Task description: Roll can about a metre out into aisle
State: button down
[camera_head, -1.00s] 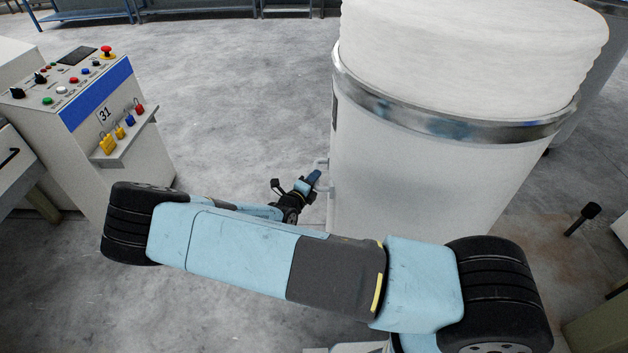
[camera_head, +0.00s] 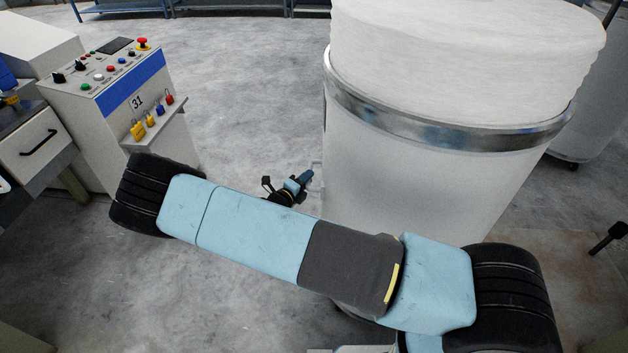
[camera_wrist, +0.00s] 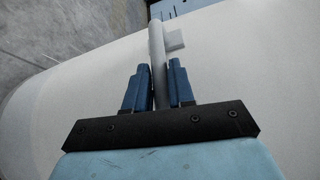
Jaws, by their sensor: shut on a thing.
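The can (camera_head: 420,170) is a tall white cylinder with a shiny metal rim band, heaped with white fibre above the rim. It stands upright at the right of centre in the head view, close in front of me. Its pale wall (camera_wrist: 240,80) fills much of the wrist view. A light grey handle bar (camera_wrist: 156,50) stands off the wall on a small bracket. My gripper (camera_wrist: 160,82) is shut on this handle, one blue finger on each side. In the head view my gripper (camera_head: 305,180) is at the can's left side. My arm hides the can's lower front.
A control cabinet (camera_head: 120,100) marked 31, with buttons and padlocks, stands at the left beside a drawer unit (camera_head: 40,145). Another can (camera_head: 590,115) stands at the right behind. Blue-framed benches (camera_head: 230,8) are far back. Grey floor (camera_head: 240,85) between cabinet and can is clear.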

jog(key=shift+s+a+f, duration=0.2)
jog(key=shift+a+f, duration=0.05)
jog(key=shift+a, duration=0.5)
jog(key=c, duration=1.2)
grip_release()
jog(key=o, duration=0.3)
jog(key=shift+w+r, duration=0.1)
jog(key=v, duration=1.3)
jog(key=shift+s+a, duration=0.15)
jog(key=shift+s, duration=0.25)
